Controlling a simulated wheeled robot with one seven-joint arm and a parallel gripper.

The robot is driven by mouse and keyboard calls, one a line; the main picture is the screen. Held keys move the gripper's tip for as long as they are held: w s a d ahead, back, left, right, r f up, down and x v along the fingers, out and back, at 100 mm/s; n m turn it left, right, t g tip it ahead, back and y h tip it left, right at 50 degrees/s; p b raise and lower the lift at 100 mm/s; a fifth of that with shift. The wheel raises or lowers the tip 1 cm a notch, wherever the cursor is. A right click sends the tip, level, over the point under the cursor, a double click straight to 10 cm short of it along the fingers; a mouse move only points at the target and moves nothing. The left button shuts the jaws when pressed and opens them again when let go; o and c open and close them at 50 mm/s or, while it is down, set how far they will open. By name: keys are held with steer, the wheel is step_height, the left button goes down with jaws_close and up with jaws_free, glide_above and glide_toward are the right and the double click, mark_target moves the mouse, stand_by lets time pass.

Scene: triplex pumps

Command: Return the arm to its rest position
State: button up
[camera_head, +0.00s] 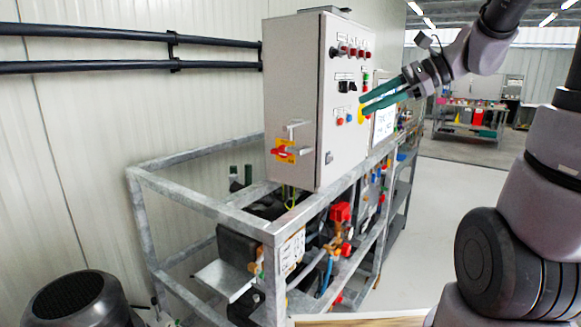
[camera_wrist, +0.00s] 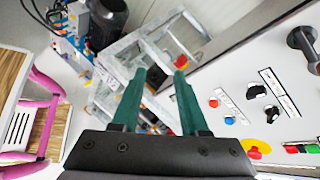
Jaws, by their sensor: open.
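My gripper (camera_head: 362,107) has two green fingers and is held out in front of the right part of the control cabinet's face in the head view. In the wrist view my gripper (camera_wrist: 157,74) shows its fingers apart with nothing between them. My arm reaches in from the right, raised and bent. The grey control cabinet (camera_head: 297,95) carries buttons and knobs, and its panel (camera_wrist: 245,100) lies close on the right in the wrist view. Whether a finger touches the panel, I cannot tell.
A metal pump frame (camera_head: 200,206) stands below the cabinet, with red valves (camera_head: 340,212) and pipes. Black pipes (camera_head: 100,67) run along the wall. A bench (camera_head: 468,118) stands far back. Open floor (camera_head: 450,190) lies right of the frame. A pink-framed object (camera_wrist: 45,110) is at left.

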steer(key=s+d+n+t+h, duration=0.3)
steer(key=s+d+n+h, duration=0.2)
steer(key=s+n+h, duration=0.4)
steer(key=s+n, duration=0.2)
steer(key=n, duration=0.1)
steer(key=shift+d+f, duration=0.25)
steer(key=shift+f, duration=0.15)
stand_by(0.9)
jaws_close()
steer(key=shift+w, duration=0.1)
stand_by(1.5)
